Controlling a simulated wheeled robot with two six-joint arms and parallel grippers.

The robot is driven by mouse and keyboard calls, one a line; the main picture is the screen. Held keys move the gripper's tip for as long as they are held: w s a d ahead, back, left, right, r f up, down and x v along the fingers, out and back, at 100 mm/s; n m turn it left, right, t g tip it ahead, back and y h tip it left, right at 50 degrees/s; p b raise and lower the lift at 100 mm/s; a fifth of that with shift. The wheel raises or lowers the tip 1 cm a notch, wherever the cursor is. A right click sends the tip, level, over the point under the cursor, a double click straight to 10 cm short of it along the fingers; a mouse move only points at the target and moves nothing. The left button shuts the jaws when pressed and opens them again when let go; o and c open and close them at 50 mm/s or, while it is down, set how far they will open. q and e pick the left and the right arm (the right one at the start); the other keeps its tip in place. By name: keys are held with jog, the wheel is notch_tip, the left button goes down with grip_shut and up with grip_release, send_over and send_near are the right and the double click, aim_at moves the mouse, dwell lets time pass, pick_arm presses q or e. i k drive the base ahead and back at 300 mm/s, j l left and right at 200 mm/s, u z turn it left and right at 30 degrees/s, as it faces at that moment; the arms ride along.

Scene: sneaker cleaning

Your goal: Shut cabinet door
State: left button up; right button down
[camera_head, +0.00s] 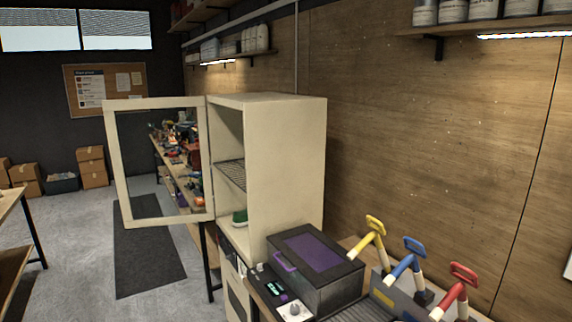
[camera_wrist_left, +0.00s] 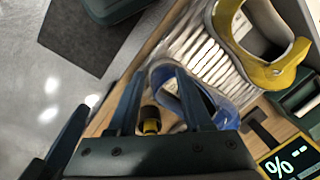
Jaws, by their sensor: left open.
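The cream cabinet (camera_head: 287,150) stands against the wood wall in the head view. Its framed door (camera_head: 116,165) is hinged at the cabinet's left front edge and stands wide open, swung out to the left. A wire shelf (camera_head: 232,173) and a green shoe (camera_head: 239,217) show inside. The cabinet door cannot be made out in that view. My right gripper is in neither view.
A dark box with a purple top (camera_head: 313,248) stands in front of the cabinet, beside yellow, blue and red handles (camera_head: 408,250).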

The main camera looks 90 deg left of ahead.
aim_at(109, 106)
jog(key=u, duration=4.05)
jog(key=i+u, duration=0.4)
jog(key=i+j+z, duration=0.15)
jog(key=i, duration=0.5)
jog(key=i+j+z, duration=0.15)
jog(key=i, duration=0.5)
jog(key=i+l, duration=0.15)
jog(key=i, duration=0.65)
jog(key=i+l+z, duration=0.1)
jog(key=i, duration=0.75)
jog(key=i+u, duration=0.3)
jog(key=i, duration=0.25)
jog(key=i+l+u, duration=0.3)
jog(key=i, duration=0.2)
jog(key=i+j, duration=0.15)
jog(key=i, duration=0.2)
jog(key=i+j+z, duration=0.1)
jog(key=i, duration=0.3)
jog(key=i+j, duration=0.15)
jog(key=i, duration=0.2)
jog(key=i+l+z, duration=0.1)
jog(key=i+z, duration=0.4)
jog(key=i+j+z, duration=0.1)
jog(key=i+z, duration=0.35)
jog(key=i, duration=0.05)
